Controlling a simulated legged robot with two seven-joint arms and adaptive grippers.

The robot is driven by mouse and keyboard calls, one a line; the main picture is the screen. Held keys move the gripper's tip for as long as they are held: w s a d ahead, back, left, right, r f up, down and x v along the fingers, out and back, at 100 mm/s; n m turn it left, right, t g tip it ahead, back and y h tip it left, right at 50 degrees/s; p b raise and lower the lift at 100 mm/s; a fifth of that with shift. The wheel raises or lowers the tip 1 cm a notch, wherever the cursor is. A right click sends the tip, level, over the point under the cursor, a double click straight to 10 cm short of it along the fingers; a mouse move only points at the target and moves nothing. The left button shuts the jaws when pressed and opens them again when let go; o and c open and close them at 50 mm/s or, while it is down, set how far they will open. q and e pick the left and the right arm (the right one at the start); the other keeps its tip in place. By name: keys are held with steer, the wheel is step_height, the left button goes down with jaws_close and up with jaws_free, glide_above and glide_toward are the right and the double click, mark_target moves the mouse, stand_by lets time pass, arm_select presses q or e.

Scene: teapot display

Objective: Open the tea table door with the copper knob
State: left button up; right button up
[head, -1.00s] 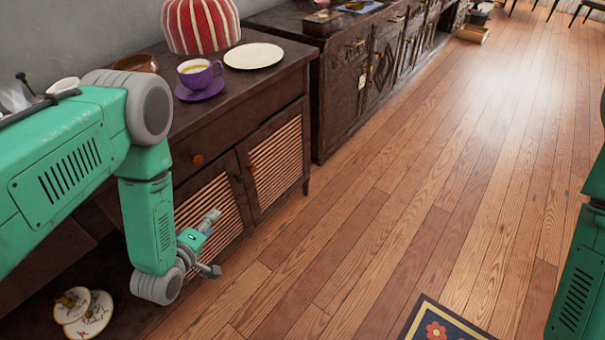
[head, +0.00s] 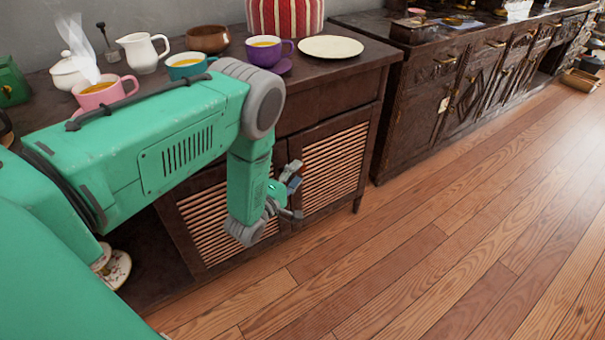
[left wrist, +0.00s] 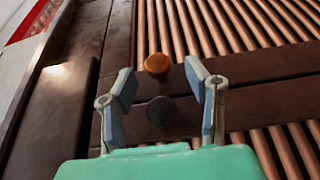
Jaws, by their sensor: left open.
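The tea table (head: 335,72) stands by the wall with two slatted doors; the right-hand door (head: 334,172) and left-hand door (head: 205,223) both look shut. In the left wrist view, the copper knob (left wrist: 157,65) sits on the upper door's frame. A dark knob (left wrist: 161,111) sits on the neighbouring door's frame. My left gripper (head: 288,191) is in front of the doors and hides the knobs in the head view. In the left wrist view its open fingers (left wrist: 159,74) show on either side of the copper knob, with gaps visible.
Cups, a milk jug (head: 144,52), a wooden bowl (head: 208,39), a striped cosy (head: 285,16) and a white plate (head: 331,47) stand on the tabletop. A dark carved cabinet (head: 420,105) stands to the right. The wooden floor (head: 440,260) in front is clear.

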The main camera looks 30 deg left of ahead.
mark_target(302, 171)
arm_select(q)
steer(key=shift+w+f+b, duration=0.1)
steer(key=shift+w+b, duration=0.25)
steer(key=shift+w, duration=0.85)
steer(key=shift+w+d, duration=0.1)
steer(key=shift+w, duration=0.3)
jaws_close()
